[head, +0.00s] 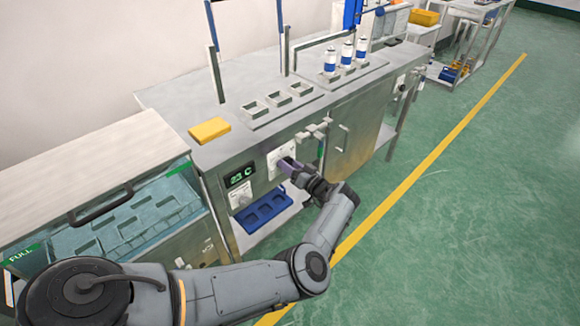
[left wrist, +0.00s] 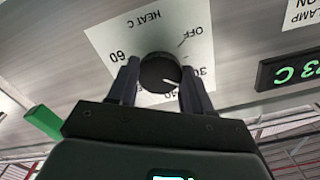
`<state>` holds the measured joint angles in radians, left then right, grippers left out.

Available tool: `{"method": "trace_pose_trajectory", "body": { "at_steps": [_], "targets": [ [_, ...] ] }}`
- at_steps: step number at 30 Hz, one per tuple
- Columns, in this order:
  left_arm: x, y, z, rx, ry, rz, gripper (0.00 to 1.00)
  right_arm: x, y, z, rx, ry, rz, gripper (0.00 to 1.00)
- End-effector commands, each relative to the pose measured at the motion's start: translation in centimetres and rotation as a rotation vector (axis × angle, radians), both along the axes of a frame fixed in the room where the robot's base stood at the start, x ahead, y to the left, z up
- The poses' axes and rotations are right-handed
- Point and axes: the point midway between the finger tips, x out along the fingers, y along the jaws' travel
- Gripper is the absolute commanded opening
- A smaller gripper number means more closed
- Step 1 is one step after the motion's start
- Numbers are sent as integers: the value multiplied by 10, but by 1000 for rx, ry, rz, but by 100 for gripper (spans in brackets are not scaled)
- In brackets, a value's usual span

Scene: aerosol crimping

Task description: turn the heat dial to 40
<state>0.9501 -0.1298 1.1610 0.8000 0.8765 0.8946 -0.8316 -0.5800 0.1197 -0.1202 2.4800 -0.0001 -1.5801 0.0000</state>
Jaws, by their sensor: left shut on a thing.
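The heat dial (left wrist: 160,72) is a round black knob on a white plate (left wrist: 104,40) marked HEAT C, OFF, 30 and 60; a further label below it is partly covered by the gripper. Its white pointer line slants toward the lower right, close to the 30 side. My left gripper (left wrist: 158,82) has its two fingers on either side of the knob and is shut on it. In the head view, my left gripper (head: 290,166) is at the white plate (head: 281,153) on the bench front, and the knob is hidden there. My right gripper is out of view.
A green-digit temperature display (head: 240,175) is left of the plate. A yellow block (head: 209,130) and several blue-and-white cans (head: 346,54) stand on the bench top. A blue tray (head: 263,209) sits on the shelf below. Green floor to the right is clear.

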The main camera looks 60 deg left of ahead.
Motion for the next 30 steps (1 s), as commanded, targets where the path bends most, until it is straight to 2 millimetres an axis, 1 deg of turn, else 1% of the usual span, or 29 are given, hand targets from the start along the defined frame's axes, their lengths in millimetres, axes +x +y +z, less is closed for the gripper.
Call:
{"method": "trace_pose_trajectory", "body": {
  "at_steps": [3, 18, 24, 30],
  "targets": [
    [-1, 1, -1, -23, 112, 1, 19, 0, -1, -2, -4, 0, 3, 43],
    [-1, 1, -1, -109, 563, 0, 19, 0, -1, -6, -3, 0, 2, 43],
    [-1, 0, -1, -136, 698, 0, 19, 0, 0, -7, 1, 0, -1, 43],
    [-1, 1, -1, -153, 785, 0, 19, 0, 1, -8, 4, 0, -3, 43]
  ]
}}
